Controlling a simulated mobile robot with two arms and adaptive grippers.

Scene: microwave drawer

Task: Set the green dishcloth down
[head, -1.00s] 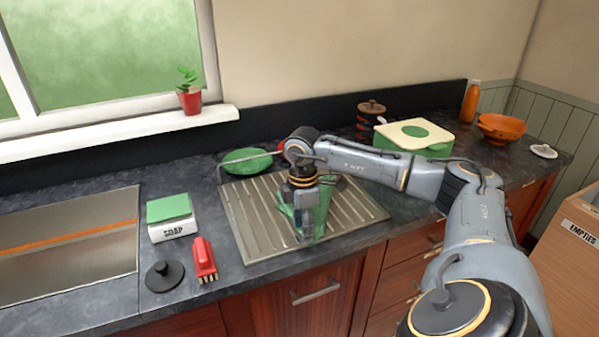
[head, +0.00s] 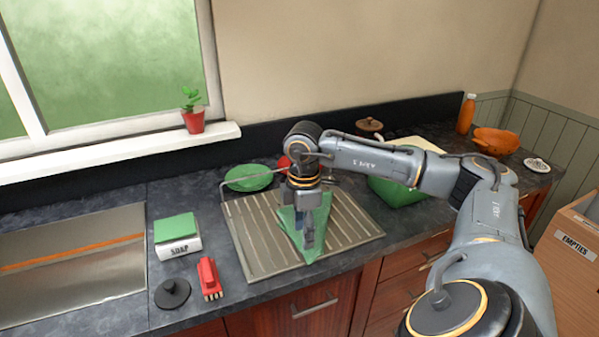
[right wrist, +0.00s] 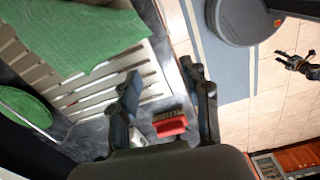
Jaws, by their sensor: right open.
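The green dishcloth (head: 321,222) lies on the ribbed metal draining board (head: 350,228), partly hidden behind my right gripper. My right gripper (head: 306,243) points down in front of the cloth. In the right wrist view its fingers (right wrist: 160,88) are spread with nothing between them. The cloth (right wrist: 80,40) shows there at the upper left, outside the fingers and over the slats. A dark gripper, seemingly my left one (right wrist: 298,65), shows small at the right edge of the wrist view, over the floor; its jaws are too small to read.
A red brush (head: 209,279), black stopper (head: 173,293) and soap box (head: 178,246) stand left of the board. A green plate (head: 248,177) lies behind it. A green container (head: 395,190) stands to the right, partly hidden by my arm.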

